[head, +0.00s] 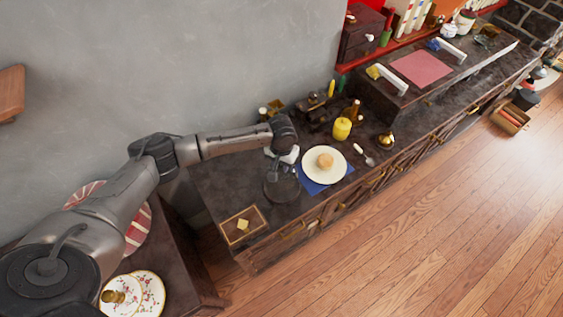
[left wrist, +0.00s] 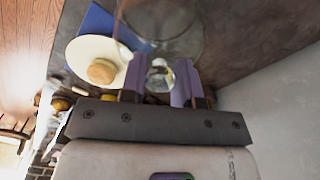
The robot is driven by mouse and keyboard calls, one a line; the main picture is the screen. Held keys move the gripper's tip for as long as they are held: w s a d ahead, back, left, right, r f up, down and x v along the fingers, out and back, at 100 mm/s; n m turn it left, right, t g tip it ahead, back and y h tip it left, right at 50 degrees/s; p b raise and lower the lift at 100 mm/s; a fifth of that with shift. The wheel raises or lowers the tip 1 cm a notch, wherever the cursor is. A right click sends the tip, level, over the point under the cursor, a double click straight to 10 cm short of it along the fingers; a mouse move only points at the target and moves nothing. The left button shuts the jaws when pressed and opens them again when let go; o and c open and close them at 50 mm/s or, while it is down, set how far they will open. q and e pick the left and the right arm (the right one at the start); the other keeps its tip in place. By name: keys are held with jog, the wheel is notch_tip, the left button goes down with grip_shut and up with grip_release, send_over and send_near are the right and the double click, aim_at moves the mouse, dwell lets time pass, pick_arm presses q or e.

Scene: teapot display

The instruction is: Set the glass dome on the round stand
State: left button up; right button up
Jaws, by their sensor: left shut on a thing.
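The glass dome (head: 281,188) is clear and dark against the counter, left of the round stand in the head view. My left gripper (head: 281,164) is shut on its knob (left wrist: 160,75), above the dome. The dome's clear wall (left wrist: 170,25) fills the top middle of the left wrist view. I cannot tell whether its rim touches the counter. The white round stand (head: 311,164) bears a tan bun (head: 325,160) and stands on a blue cloth (head: 312,187). The stand also shows in the left wrist view (left wrist: 82,58), close beside the dome. My right gripper is out of view.
A yellow candle (head: 342,129), bottles and small jars stand behind the stand. A brass bell (head: 386,141) and a spoon (head: 364,153) lie to its right. A framed box (head: 243,226) is at the counter's near left end. Wall runs along the back.

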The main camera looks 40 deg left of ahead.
pick_arm(q)
jog(key=shift+f, duration=0.3)
jog(key=o, duration=0.6)
jog(key=shift+o, duration=0.2)
notch_tip(320, 180, up, 5)
jog(key=p, duration=0.5)
jog(key=shift+f+p, duration=0.2)
jog(key=shift+p, duration=0.1)
notch_tip(320, 180, up, 6)
jog(key=p, duration=0.7)
jog(key=shift+r+p, duration=0.2)
jog(key=shift+p, duration=0.2)
